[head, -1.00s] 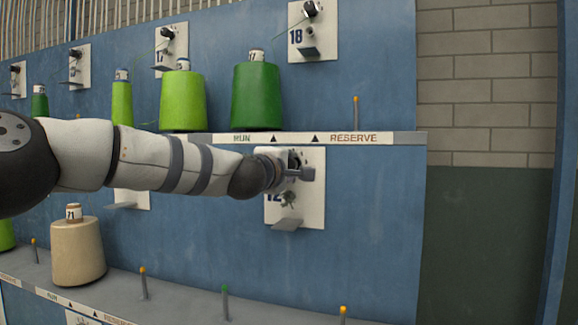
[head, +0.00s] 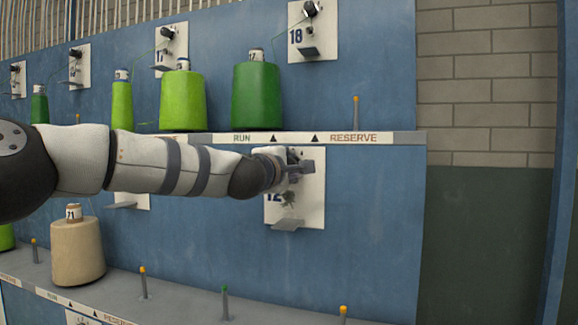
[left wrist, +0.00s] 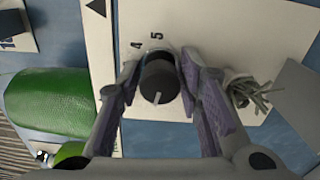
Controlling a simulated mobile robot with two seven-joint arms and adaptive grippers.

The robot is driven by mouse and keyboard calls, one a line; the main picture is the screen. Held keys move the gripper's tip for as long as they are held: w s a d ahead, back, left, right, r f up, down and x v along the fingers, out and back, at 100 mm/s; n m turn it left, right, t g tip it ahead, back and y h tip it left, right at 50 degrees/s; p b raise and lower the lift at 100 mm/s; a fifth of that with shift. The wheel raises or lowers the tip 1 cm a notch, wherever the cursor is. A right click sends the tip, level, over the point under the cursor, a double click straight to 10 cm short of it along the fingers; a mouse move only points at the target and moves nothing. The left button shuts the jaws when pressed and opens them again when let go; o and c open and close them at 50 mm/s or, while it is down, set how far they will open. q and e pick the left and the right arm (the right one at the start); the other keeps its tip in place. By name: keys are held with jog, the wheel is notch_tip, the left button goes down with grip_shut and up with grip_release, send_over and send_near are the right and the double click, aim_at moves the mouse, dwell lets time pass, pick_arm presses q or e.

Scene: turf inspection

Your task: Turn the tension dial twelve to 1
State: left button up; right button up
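The white plate (head: 313,212) marked 12 is on the blue wall below the RUN/RESERVE strip. My left gripper (head: 297,166) is at its upper part and mostly hides the dial in the head view. In the left wrist view, the black tension dial (left wrist: 158,82) sits between the two fingertips of my left gripper (left wrist: 162,72). The fingers lie close against both sides of it and appear shut on it. Its white pointer mark points down in that view, away from the printed 4 and 5 (left wrist: 146,40). Other numbers are hidden. My right gripper is not in view.
A grey stringy tuft (left wrist: 248,92) and a grey ledge (head: 287,225) are just below the dial. The label strip (head: 390,138) runs above it, with a dark green cone (head: 256,98) on the shelf. The wall to the right is clear.

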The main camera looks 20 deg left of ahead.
pick_arm(q)
jog(key=shift+o, duration=0.2)
jog(key=shift+s, duration=0.1)
jog(key=s, duration=1.2)
jog(key=shift+a, duration=0.25)
jog(key=shift+w, duration=0.1)
